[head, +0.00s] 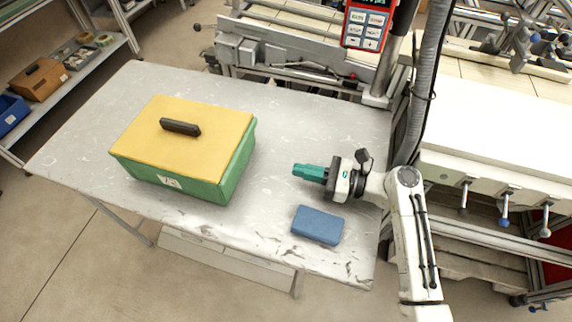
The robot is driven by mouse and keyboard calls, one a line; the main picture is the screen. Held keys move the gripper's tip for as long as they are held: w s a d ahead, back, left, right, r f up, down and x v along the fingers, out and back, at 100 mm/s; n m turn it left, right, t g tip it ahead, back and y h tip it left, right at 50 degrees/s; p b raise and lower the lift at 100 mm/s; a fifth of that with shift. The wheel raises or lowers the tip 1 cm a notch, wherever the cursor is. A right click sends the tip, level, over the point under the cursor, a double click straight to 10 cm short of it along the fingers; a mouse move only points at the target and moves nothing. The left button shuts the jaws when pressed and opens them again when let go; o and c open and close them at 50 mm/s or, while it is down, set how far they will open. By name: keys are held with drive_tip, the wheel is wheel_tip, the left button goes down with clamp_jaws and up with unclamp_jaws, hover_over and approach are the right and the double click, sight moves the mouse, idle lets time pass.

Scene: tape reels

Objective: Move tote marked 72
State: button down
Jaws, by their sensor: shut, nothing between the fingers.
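A green tote (223,178) with a yellow lid (187,143) stands on the left half of a grey table. A dark handle (181,127) sits on top of the lid. A small white label (169,181) is on the tote's front side; its marking is too small to read. My gripper (296,170) is over the table to the right of the tote, apart from it. Its teal fingers are shut and empty, pointing left toward the tote. The tote's far side and inside are hidden.
A blue block (318,225) lies on the table (284,118) just below my gripper. A machine frame with a red control panel (366,27) stands behind the table. A shelf (72,75) holds bins at the far left. The table's front left is clear.

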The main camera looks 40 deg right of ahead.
drive_tip(key=p+x, duration=0.1)
drive_tip(key=x, duration=1.1)
drive_tip(key=shift+w+a, duration=0.2)
drive_tip(key=shift+w+a, duration=0.2)
drive_tip(key=b+x, duration=0.5)
drive_tip(key=x, duration=2)
drive_tip(key=shift+w+f, duration=0.1)
drive_tip(key=shift+w, duration=0.05)
drive_tip(key=shift+w+a, duration=0.4)
